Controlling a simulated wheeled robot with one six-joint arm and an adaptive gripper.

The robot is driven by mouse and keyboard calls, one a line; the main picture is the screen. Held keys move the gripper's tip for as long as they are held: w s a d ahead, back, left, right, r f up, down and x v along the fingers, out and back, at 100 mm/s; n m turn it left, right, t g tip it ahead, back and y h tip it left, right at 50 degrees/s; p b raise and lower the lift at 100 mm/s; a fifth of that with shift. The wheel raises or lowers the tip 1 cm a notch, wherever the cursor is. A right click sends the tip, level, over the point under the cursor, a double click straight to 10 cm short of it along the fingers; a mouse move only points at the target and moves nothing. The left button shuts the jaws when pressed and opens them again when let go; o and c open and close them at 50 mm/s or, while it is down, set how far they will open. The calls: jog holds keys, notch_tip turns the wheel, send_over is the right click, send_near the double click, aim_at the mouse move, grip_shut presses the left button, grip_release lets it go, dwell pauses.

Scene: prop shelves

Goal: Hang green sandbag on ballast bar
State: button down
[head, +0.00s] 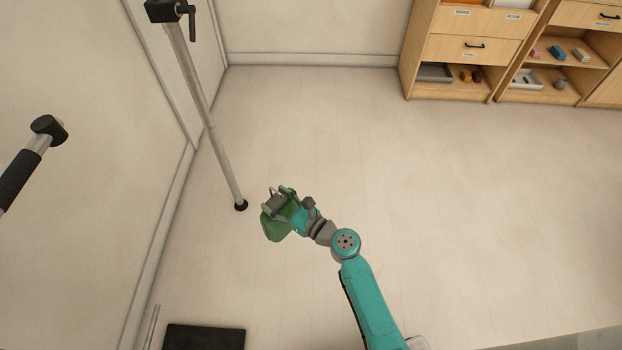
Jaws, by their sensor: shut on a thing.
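The green sandbag (272,229) is in my gripper (271,202), left of the centre in the head view. My gripper is shut on it and holds it out at the end of my teal arm. The gripper hides part of the bag, and its handle is hard to make out. A bar with a black grip and dark end cap (24,167) reaches in from the left edge, apart from the bag. I cannot tell whether this is the ballast bar.
A grey pole (206,112) with a black clamp (170,11) stands left of my gripper, with a dark foot. A black flat plate (204,337) lies at the bottom left. Wooden shelves (447,90) stand at the upper right. The floor (480,210) between is clear.

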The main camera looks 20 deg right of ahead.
jog(key=s+a+f+n+g+y, duration=0.35)
jog(key=s+a, duration=0.35)
jog(key=a, duration=0.4)
jog(key=s+a+f+n+g+y, duration=0.35)
jog(key=s+a+g, duration=0.2)
jog(key=a, duration=0.55)
jog(key=shift+r+x, duration=0.25)
jog(key=shift+x, duration=5.55)
jog(key=s+a, duration=0.4)
jog(key=s, duration=0.7)
jog(key=shift+s+a+t, duration=0.2)
jog(key=shift+a+t, duration=0.1)
jog(key=shift+t, duration=0.1)
